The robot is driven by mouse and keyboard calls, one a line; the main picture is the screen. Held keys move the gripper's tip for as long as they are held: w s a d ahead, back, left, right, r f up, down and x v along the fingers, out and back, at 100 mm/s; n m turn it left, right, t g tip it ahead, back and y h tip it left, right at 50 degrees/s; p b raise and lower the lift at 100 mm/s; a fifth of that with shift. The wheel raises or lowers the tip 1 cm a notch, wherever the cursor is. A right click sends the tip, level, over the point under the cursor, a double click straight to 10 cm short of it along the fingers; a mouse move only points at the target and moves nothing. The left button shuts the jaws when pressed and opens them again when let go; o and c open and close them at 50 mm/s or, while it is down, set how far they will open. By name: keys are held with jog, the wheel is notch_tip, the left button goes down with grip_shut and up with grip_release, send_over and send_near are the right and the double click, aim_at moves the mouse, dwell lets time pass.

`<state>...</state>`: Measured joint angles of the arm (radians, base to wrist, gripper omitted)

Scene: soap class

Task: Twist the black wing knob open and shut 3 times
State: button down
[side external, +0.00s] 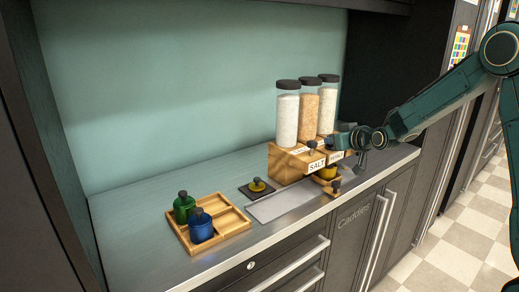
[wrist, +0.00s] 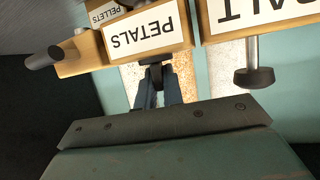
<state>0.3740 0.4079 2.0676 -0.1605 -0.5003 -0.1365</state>
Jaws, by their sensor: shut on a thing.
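A wooden dispenser (side external: 287,164) holds three clear jars with black lids: white (side external: 287,120), tan (side external: 307,113) and pale (side external: 327,105). My gripper (wrist: 155,88) is shut on the black wing knob (wrist: 156,64) below the PETALS label (wrist: 139,34) in the wrist view, which shows the labels upside down. The fingers hide most of this knob, so its turn angle is unclear. In the side view my gripper (side external: 343,140) is at the dispenser's front, hiding that knob. The SALT block's black knob (wrist: 254,77) stands free beside my gripper. Another dark knob (wrist: 45,57) is by the PELLETS label (wrist: 104,13).
A yellow container (side external: 327,172) sits low at the dispenser's front. Another yellow jar with a dark top (side external: 258,185) stands on a dark square. A wooden tray (side external: 238,229) holds a green bottle (side external: 184,208) and a blue bottle (side external: 201,228). The left back counter is clear.

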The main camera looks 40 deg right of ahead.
jog(key=shift+w+a+f+m+g+h, duration=0.1)
jog(key=shift+m+g+h, duration=0.3)
jog(key=shift+m+h, duration=0.6)
jog(key=shift+a+f+m+g+h, duration=0.1)
jog(key=shift+m+g+h, duration=0.3)
jog(key=shift+m+h, duration=0.6)
jog(key=shift+d+r+m+g+h, duration=0.1)
jog(key=shift+m+g+h, duration=0.2)
jog(key=shift+h, duration=0.1)
jog(key=c, duration=1.5)
grip_release()
jog(key=shift+r, duration=0.15)
jog(key=shift+v, duration=0.9)
jog(key=v, duration=1.2)
